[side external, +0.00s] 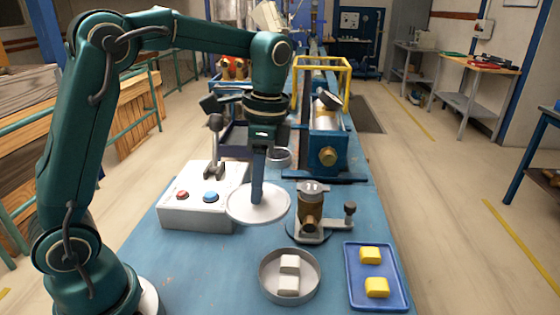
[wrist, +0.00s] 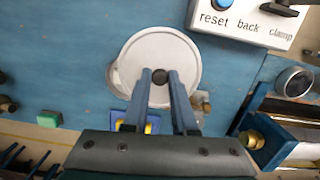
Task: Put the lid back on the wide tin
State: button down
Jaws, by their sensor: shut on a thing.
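My gripper (side external: 257,198) points down and is shut on the dark knob (wrist: 160,76) of a round, pale lid. The lid (side external: 275,210) hangs roughly level, apparently above the bench, beside the control box. In the wrist view the lid (wrist: 158,48) lies flat beneath my fingers (wrist: 160,80). The wide tin (side external: 290,301) stands open at the front of the bench, with two white blocks (side external: 289,264) inside. It is in front and to the right of the lid in the side view.
A white control box (side external: 195,215) with buttons and a lever stands left of the lid. A brass-and-grey fixture (side external: 311,205) stands right of it, behind the tin. A blue tray (side external: 352,295) with two yellow blocks is right of the tin. A blue machine (side external: 325,160) stands behind.

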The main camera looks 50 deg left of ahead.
jog(key=d+f+m, duration=0.3)
jog(key=d, duration=0.6)
jog(key=shift+a+f, duration=0.15)
jog(key=shift+f, duration=2.9)
jog(key=shift+f, duration=0.2)
jog(key=shift+c, duration=0.8)
grip_release()
jog(key=shift+w, duration=0.1)
notch_tip(320, 180, up, 7)
